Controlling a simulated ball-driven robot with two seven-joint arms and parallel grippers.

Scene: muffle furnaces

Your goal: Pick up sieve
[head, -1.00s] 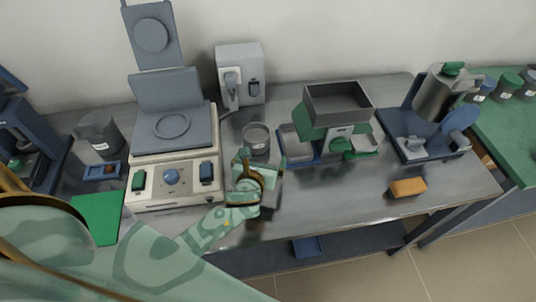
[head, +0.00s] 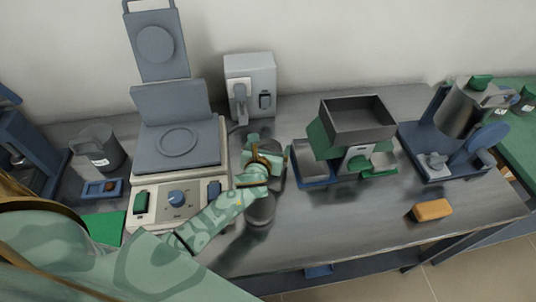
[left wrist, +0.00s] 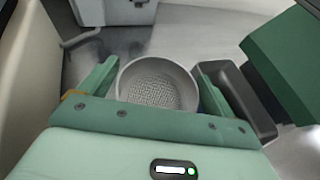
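The sieve (left wrist: 158,85) is a round grey cup with a perforated mesh bottom. In the left wrist view it sits between the two green fingers of my left gripper (left wrist: 157,72). The fingers stand apart on either side of its rim, and I see no clear grip on it. In the head view my left gripper (head: 264,153) is over the sieve's spot on the bench, right of the hotplate-like device, and hides most of the sieve. My right gripper does not show.
Left of the gripper stands the beige device with a blue plate (head: 178,148). Right of it is the green machine with a grey hopper (head: 358,115) and a blue-edged tray (head: 312,165). A grey box (head: 250,85) stands behind. An orange block (head: 432,210) lies at the front right.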

